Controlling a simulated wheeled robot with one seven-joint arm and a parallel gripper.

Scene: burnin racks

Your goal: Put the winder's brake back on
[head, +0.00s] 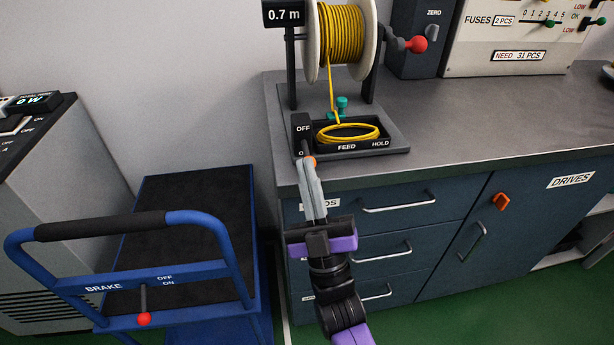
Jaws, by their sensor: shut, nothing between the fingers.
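The winder (400,132) stands at the left end of the counter, with a spool of yellow cable (340,35) and a red-knobbed crank (417,45). A dark box (303,128) marked OFF sits at the front left of its base. A teal knob (341,103) stands behind the cable tray.
A blue trolley (205,270) with its own red-knobbed brake lever (144,318) stands at the lower left. Drawers with handles (398,205) lie below the counter edge. A fuse counter (510,45) stands at the back right. The counter right of the winder is clear.

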